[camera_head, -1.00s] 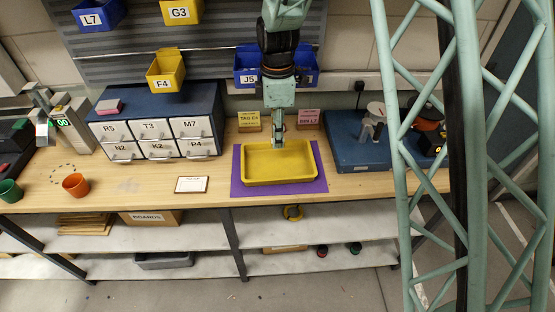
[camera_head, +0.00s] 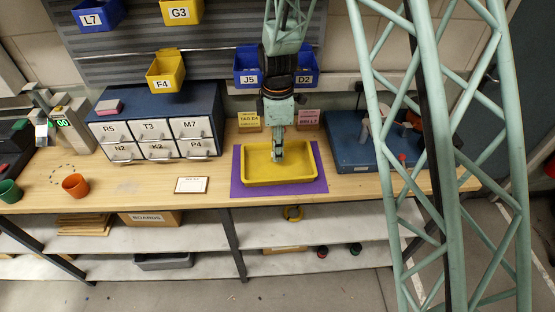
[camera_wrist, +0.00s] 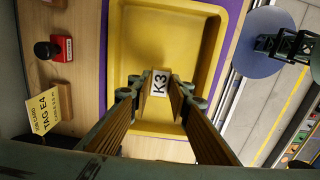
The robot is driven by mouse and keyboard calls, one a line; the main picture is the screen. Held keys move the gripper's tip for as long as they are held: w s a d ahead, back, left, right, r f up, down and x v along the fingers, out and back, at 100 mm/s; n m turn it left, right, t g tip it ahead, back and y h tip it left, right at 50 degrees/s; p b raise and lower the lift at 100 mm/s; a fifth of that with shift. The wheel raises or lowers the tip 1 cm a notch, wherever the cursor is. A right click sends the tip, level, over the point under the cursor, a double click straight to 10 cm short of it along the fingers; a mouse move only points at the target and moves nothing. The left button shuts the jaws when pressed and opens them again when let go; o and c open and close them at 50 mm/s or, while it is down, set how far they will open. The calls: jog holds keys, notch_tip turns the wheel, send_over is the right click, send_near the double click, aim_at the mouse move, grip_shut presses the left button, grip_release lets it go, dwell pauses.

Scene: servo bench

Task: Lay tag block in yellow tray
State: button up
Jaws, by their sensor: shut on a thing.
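The yellow tray (camera_head: 281,182) lies on a purple mat (camera_head: 237,188) on the wooden bench. In the wrist view the tray (camera_wrist: 165,30) fills the middle, and its inside looks bare apart from what my gripper covers. My gripper (camera_head: 277,159) points down into the tray area, near its back half. It is shut on a small tag block (camera_wrist: 158,84) with a white face marked K3. The block shows between the fingertips in the wrist view, over the tray floor. I cannot tell whether its underside touches the floor. In the head view the block is too small to make out.
A yellow card (camera_head: 249,121) and a pink card (camera_head: 308,118) stand just behind the tray. A red-sided block (camera_wrist: 61,48) shows beside the tray in the wrist view. A blue machine base (camera_head: 360,155) is to the right, a drawer cabinet (camera_head: 157,120) to the left.

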aim_at(277, 166)
jog(key=shift+f, duration=2.15)
jog(key=shift+f, duration=0.15)
jog(key=o, duration=0.7)
jog(key=shift+r, duration=6.15)
